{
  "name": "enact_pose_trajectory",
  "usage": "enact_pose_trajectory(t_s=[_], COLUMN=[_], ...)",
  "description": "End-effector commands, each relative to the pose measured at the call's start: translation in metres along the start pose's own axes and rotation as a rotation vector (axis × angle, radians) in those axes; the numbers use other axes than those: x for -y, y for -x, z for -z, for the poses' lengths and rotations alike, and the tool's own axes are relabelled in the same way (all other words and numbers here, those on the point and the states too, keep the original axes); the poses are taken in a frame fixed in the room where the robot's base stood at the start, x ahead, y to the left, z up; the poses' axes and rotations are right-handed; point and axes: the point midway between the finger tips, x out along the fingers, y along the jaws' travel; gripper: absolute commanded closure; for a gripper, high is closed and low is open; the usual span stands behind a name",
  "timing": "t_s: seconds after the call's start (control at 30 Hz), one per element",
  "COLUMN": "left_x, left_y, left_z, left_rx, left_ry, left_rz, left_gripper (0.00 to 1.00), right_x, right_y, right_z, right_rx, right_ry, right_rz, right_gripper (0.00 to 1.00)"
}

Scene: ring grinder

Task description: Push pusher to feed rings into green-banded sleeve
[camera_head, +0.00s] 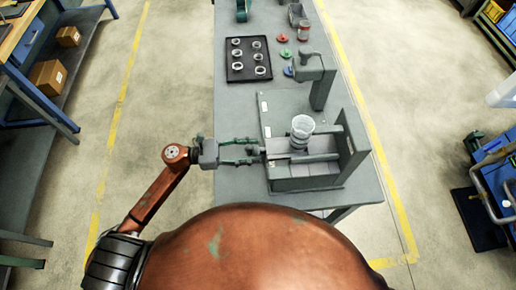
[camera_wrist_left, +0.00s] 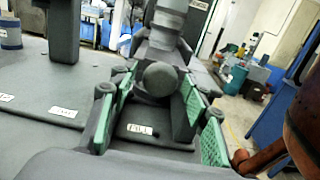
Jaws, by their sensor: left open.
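The grey ring grinder (camera_head: 305,183) stands at the near end of the bench. A pale sleeve (camera_head: 302,125) stands upright on it; I cannot make out a green band. A grey stacked cylinder also shows in the left wrist view (camera_wrist_left: 166,22). The pusher's round knob (camera_wrist_left: 160,78) faces my left wrist camera. My left gripper (camera_head: 253,151) is open at the grinder's left side, its green-padded fingers on either side of the knob. I cannot tell whether they touch it. My right gripper is not in view.
A black tray (camera_head: 232,73) with several rings lies farther back on the bench (camera_head: 229,110). Red and green pieces and a can (camera_head: 303,30) stand right of it. A grey overhanging arm (camera_head: 322,88) rises behind the sleeve. The bench left of the grinder is clear.

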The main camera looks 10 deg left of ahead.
Motion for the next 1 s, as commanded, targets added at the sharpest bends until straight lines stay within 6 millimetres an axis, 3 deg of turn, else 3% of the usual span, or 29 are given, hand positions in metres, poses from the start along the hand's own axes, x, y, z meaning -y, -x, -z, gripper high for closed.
enact_pose_trajectory(t_s=[0.5, 1.0], left_x=[0.001, 0.000], left_y=[0.034, 0.036], left_z=[0.001, 0.000], left_rx=[-0.001, 0.000], left_ry=[0.002, 0.001], left_rz=[0.001, 0.001], left_gripper=[0.56, 0.56], right_x=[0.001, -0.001], right_y=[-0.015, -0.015], right_z=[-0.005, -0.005], right_rx=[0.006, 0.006], right_ry=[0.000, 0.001], right_rz=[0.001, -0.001], right_gripper=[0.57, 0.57])
